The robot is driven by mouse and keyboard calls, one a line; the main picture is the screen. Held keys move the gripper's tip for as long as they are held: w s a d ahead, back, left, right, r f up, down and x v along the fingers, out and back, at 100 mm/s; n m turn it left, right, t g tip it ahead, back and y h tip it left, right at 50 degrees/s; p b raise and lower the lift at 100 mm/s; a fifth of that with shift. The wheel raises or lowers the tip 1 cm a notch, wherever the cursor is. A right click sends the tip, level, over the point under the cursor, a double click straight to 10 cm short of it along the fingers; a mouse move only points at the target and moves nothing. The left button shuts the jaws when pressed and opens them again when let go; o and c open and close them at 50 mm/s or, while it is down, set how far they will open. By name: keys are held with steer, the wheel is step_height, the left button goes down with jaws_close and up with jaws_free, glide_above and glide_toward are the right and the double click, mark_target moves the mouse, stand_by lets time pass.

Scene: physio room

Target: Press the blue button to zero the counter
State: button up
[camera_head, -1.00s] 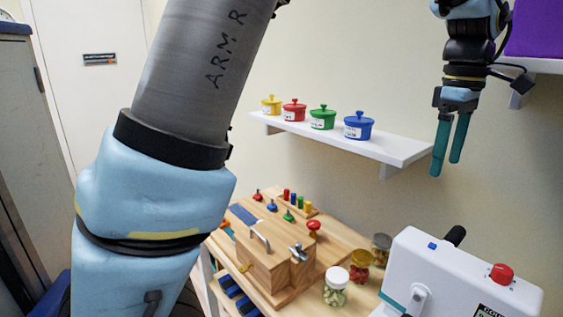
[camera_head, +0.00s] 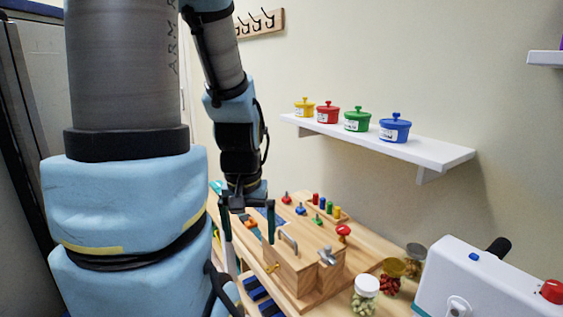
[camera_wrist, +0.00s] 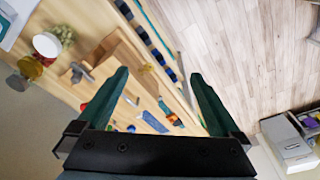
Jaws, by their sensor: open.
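The blue button (camera_head: 474,257) is a small blue square on the top of a white counter device (camera_head: 480,285) at the lower right of the head view. The device also has a red knob (camera_head: 551,291) and a black handle (camera_head: 498,246). My gripper (camera_head: 248,225) is open and empty, fingers pointing down, well to the left of the button, near the wooden box. Its two green fingers (camera_wrist: 158,75) are spread apart in the wrist view. A corner of the white device (camera_wrist: 14,18) shows at the top left there.
A wooden box with a handle (camera_head: 290,270) and coloured pegs stands on the wooden table (camera_head: 375,242). Jars, one white-lidded (camera_head: 365,293), stand between box and device. A wall shelf (camera_head: 440,154) holds several coloured pots. A second shelf edge (camera_head: 545,58) is at the upper right.

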steer(key=shift+c, duration=0.4)
jaws_close()
stand_by(0.4)
stand_by(1.0)
